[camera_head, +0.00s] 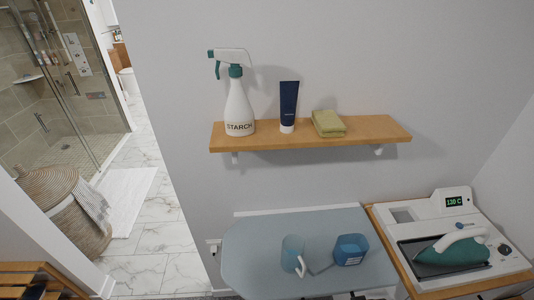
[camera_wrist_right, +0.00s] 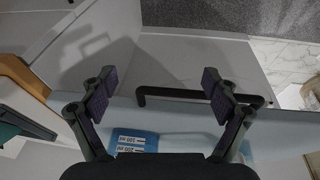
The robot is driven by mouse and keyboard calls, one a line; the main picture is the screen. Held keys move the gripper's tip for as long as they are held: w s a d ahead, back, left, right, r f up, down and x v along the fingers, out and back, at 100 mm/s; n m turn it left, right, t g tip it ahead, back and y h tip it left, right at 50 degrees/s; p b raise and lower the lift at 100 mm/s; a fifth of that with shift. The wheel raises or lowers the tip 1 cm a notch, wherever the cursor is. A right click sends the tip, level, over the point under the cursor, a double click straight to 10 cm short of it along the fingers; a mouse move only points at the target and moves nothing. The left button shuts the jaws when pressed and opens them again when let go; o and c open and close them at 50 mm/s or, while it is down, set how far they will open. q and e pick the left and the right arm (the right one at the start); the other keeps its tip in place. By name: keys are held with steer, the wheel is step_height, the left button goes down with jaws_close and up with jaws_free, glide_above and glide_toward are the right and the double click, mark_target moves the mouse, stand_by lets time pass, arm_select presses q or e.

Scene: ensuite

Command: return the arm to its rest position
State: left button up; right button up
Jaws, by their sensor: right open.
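My right gripper (camera_wrist_right: 158,88) shows in the right wrist view, its two dark fingers with purple pads spread wide apart. Nothing is between the pads. A blue container with a white printed label (camera_wrist_right: 135,140) lies beyond the base of the fingers, at the bottom of that view. My left gripper is in neither view. In the head view neither gripper can be made out.
A blue-grey ironing board (camera_head: 255,270) holds a translucent blue cup (camera_head: 292,252) and a blue container (camera_head: 350,248). An iron (camera_head: 450,248) rests in its station at right. A wooden shelf (camera_head: 370,132) above carries a starch bottle (camera_head: 239,105), a tube (camera_head: 288,104) and a folded cloth (camera_head: 328,123).

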steer(key=s+d+f+g+b, duration=0.15)
steer(key=s+f, duration=0.25)
steer(key=f, duration=0.8)
steer(key=s+f+t+b, duration=0.1)
steer(key=s+f+b, duration=0.2)
steer(key=f, duration=0.9)
steer(key=s+d+f+g+b, duration=0.1)
steer(key=s+f+b, duration=0.2)
steer(key=s+f, duration=1.1)
steer(key=shift+s+f+b, duration=0.3)
steer(key=shift+s+f, duration=0.1)
steer(key=shift+s, duration=0.35)
